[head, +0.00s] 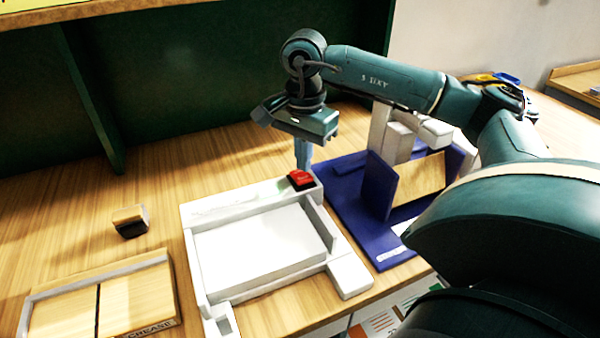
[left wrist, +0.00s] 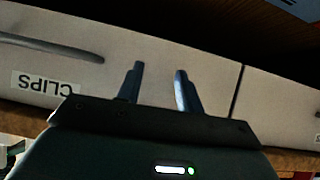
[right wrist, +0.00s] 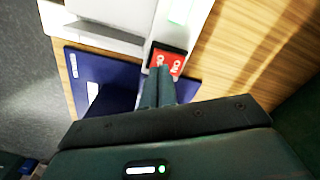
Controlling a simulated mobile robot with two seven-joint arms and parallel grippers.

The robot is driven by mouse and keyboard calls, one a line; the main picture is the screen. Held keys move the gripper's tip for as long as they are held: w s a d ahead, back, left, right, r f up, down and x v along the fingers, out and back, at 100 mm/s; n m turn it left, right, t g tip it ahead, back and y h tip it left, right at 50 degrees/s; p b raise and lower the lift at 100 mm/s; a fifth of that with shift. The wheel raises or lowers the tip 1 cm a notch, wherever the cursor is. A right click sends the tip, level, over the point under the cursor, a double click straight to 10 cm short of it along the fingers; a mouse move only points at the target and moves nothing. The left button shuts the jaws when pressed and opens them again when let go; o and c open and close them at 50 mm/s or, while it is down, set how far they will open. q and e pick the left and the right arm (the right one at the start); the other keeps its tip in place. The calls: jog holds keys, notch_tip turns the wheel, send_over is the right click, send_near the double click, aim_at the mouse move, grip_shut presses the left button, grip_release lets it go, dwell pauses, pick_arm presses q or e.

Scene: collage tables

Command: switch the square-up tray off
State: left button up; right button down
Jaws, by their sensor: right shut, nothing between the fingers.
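The white square-up tray (head: 232,205) stands on the wooden table in the head view, holding a stack of white sheets (head: 258,244). A red rocker switch (head: 301,179) in a black frame sits at its back right corner; it also shows in the right wrist view (right wrist: 167,61). My right gripper (head: 303,167) is shut and empty, fingers pointing down right at the switch. In the right wrist view its fingertips (right wrist: 160,72) overlap the switch's near edge; whether they touch it I cannot tell. My left gripper (left wrist: 158,75) is open and empty, seen only in the left wrist view.
A blue stand (head: 350,205) with a wooden panel is close right of the tray. A drawer labelled CLIPS (left wrist: 95,70) faces my left gripper. A green panel rises behind.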

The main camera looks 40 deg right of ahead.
aim_at(303, 177)
jog(key=shift+f+b, duration=1)
jog(key=shift+f, duration=0.25)
dwell(0.3)
jog(key=shift+r, duration=0.1)
jog(key=shift+r+p, duration=0.85)
jog(key=shift+r, duration=0.1)
jog(key=shift+r+p, duration=1.7)
jog(key=shift+r, duration=0.8)
